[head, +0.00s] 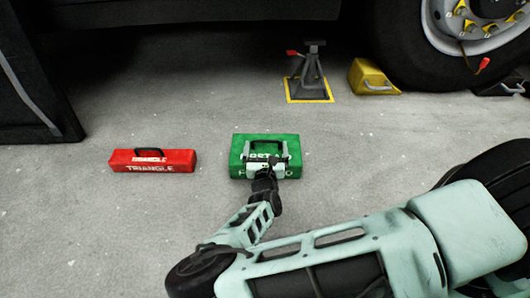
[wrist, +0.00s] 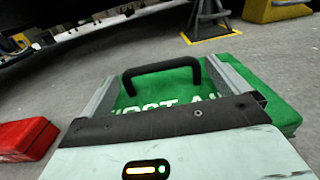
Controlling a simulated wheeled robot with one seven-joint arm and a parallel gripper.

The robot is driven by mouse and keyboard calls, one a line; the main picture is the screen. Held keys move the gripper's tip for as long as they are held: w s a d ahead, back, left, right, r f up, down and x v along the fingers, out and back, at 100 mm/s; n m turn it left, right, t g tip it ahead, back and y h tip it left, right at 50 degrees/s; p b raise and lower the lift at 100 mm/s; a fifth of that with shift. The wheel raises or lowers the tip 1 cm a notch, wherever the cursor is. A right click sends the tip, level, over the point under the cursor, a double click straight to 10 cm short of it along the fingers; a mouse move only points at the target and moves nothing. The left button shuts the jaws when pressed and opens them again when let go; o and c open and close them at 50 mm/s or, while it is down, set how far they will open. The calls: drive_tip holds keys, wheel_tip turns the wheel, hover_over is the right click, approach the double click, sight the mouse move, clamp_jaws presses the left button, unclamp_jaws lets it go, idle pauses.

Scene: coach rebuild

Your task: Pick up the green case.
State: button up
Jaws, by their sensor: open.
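The green case (head: 292,142) lies flat on the grey floor, with white lettering and a black handle. In the wrist view the case (wrist: 281,112) fills the middle, its black handle (wrist: 160,68) standing up as an arch. My gripper (head: 265,147) is over the case. In the wrist view its two grey fingers (wrist: 158,75) are apart, one on each side of the handle, with the handle between them. I cannot tell whether either finger touches the handle or the lid. My gripper hides part of the lettering.
A red triangle case (head: 152,166) lies to the left on the floor. A jack stand (head: 310,78) on a yellow base and a yellow wheel chock (head: 372,78) stand behind, beside a large tyre (head: 430,60). The floor around the green case is clear.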

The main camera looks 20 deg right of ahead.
drive_tip(key=c, duration=1.5)
drive_tip(key=shift+r, duration=0.15)
drive_tip(key=shift+c, duration=1.3)
